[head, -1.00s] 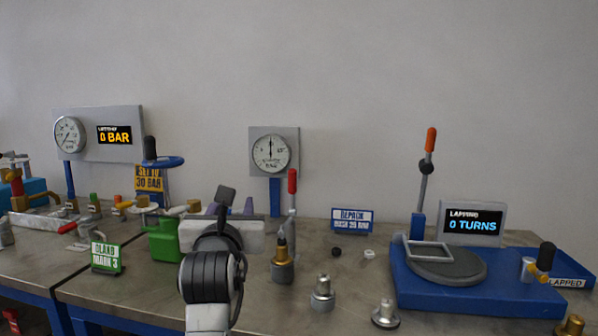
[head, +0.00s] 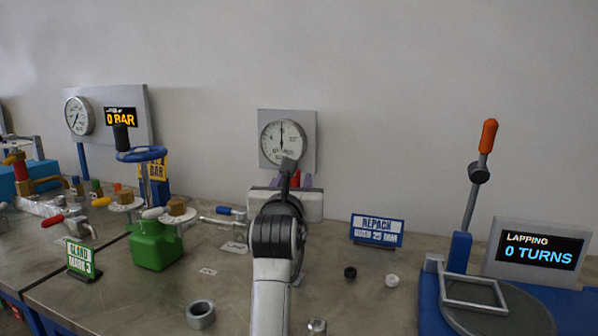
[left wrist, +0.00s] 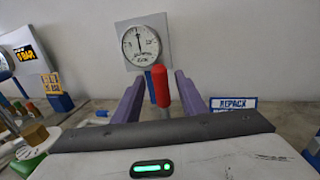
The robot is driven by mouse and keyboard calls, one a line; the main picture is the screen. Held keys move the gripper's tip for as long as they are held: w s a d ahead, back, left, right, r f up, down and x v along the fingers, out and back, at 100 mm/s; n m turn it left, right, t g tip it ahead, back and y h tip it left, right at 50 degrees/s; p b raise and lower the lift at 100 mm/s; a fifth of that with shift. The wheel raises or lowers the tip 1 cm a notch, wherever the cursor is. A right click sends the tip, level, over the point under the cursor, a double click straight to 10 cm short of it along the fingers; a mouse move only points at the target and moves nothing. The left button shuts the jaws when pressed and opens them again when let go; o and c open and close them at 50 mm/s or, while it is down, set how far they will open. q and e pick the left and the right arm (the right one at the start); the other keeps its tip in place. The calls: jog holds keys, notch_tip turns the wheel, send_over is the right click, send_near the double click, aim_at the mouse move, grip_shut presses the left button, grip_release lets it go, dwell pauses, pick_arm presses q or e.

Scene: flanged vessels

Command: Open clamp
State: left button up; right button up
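A lever with a red grip (left wrist: 160,85) stands upright in the left wrist view, in front of the round gauge. My left gripper (left wrist: 157,76) has its two purple fingers apart, one on each side of the red grip, with visible gaps. I cannot tell how deep the grip lies between them. The lever's base is hidden behind the gripper body. I cannot tell which part is the clamp. My right gripper is not in view.
The gauge (head: 283,137) stands behind. A green vessel (head: 154,245) with a blue handwheel (head: 142,154) near it stands left. A REPACK sign (head: 377,229), black and white rings, and the lapping station (head: 480,300) are right. A grey ring (head: 200,314) lies in front.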

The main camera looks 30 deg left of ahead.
pick_arm(q)
jog(key=x, duration=0.6)
jog(key=shift+w, duration=0.1)
jog(key=shift+p, duration=0.3)
grip_shut()
